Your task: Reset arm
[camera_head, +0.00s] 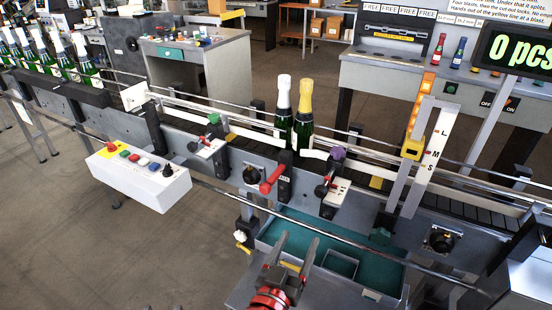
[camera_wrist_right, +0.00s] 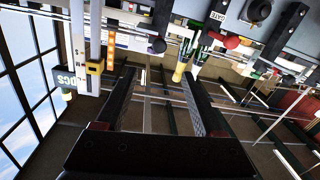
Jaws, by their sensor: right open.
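My right gripper (camera_head: 297,242) is open and empty above the teal-lined tray (camera_head: 385,265) at the front of the machine. Its two spread fingers also show in the right wrist view (camera_wrist_right: 158,76), with nothing between them. Two green bottles stand upright side by side on the conveyor beyond it. One has a white top (camera_head: 284,97) and the other a gold top (camera_head: 305,97). Both are apart from the gripper, and appear upside down in the right wrist view. My left gripper does not show.
A white control box (camera_head: 140,182) with coloured buttons juts out at left. A red lever (camera_head: 272,180) and a purple knob (camera_head: 337,153) are near the bottles. A metal rail (camera_head: 330,232) runs across the front. White-topped bottles (camera_head: 85,68) queue at far left. Open floor lies lower left.

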